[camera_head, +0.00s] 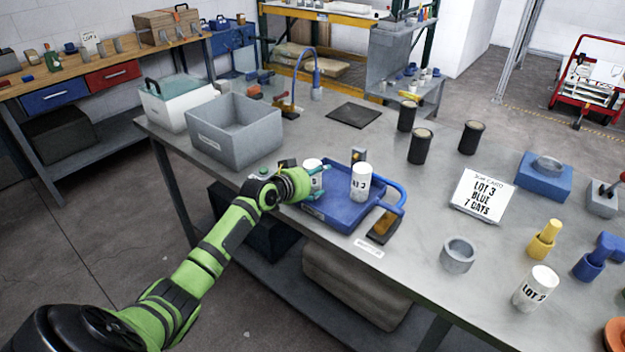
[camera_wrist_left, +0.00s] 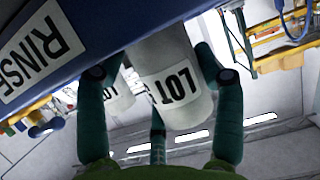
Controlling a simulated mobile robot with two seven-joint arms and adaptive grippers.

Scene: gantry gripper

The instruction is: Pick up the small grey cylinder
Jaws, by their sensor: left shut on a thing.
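A small pale grey cylinder (camera_head: 312,168) with a LOT label stands at the left side of the blue tray (camera_head: 338,216). My left gripper (camera_head: 316,181) has its teal fingers around it, coming from the left. In the left wrist view the same cylinder (camera_wrist_left: 172,60) sits between the fingers of the gripper (camera_wrist_left: 163,76), which is shut on it. The arm and fingers hide part of the cylinder in the head view. I cannot tell whether its base touches the tray. A second pale cylinder (camera_head: 361,181) marked LOT 3 stands in the tray. My right gripper is not in view.
A grey bin (camera_head: 235,145) stands left of the tray. Right of the tray are a blue handle (camera_head: 390,190), a sign card (camera_head: 483,195), several black canisters and a grey ring (camera_head: 459,255). Another labelled cylinder (camera_head: 535,288) stands at the right front. Bare tabletop lies between them.

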